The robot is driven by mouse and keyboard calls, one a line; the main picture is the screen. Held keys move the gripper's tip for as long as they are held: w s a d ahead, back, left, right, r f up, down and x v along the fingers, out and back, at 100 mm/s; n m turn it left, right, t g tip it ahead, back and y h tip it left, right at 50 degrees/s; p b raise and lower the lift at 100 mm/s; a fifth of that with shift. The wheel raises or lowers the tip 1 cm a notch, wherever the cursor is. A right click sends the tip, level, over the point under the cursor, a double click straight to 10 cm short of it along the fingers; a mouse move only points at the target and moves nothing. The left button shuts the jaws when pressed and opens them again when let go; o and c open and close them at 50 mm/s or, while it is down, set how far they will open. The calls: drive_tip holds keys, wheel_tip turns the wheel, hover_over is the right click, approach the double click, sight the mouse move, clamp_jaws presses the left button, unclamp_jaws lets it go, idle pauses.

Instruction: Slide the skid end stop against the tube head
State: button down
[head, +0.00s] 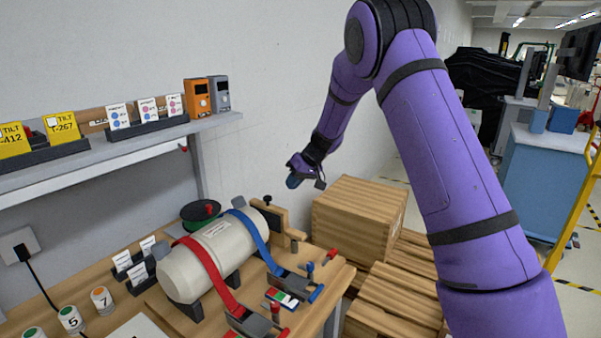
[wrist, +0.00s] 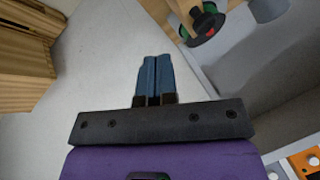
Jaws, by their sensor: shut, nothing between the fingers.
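A pale tube (head: 212,252) lies on dark cradles on a wooden skid on the bench, under a red strap (head: 207,275) and a blue strap (head: 254,240). An upright wooden piece with a dark knob, which looks like the end stop (head: 279,221), stands beyond the tube's right end. The tube partly hides it, so I cannot tell whether they touch. My gripper (head: 292,182) is above and right of the stop, in the air, apart from it. In the wrist view its blue fingers (wrist: 153,78) are together and empty.
A green reel (head: 202,213) sits behind the tube. Ratchets and small tools lie in front of it. A shelf (head: 120,148) with cards and orange and grey devices runs along the wall. A wooden crate (head: 358,215) and pallets (head: 398,300) stand right of the bench.

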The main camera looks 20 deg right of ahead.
drive_tip(key=a, duration=0.1)
drive_tip(key=a+f, duration=0.1)
drive_tip(key=a, duration=0.1)
drive_tip(key=a+f, duration=0.1)
drive_tip(key=a, duration=0.1)
drive_tip(key=shift+f, duration=0.15)
drive_tip(key=shift+s+a, duration=0.75)
drive_tip(key=shift+a, duration=0.2)
drive_tip(key=shift+s+a, duration=0.75)
drive_tip(key=shift+a, duration=0.2)
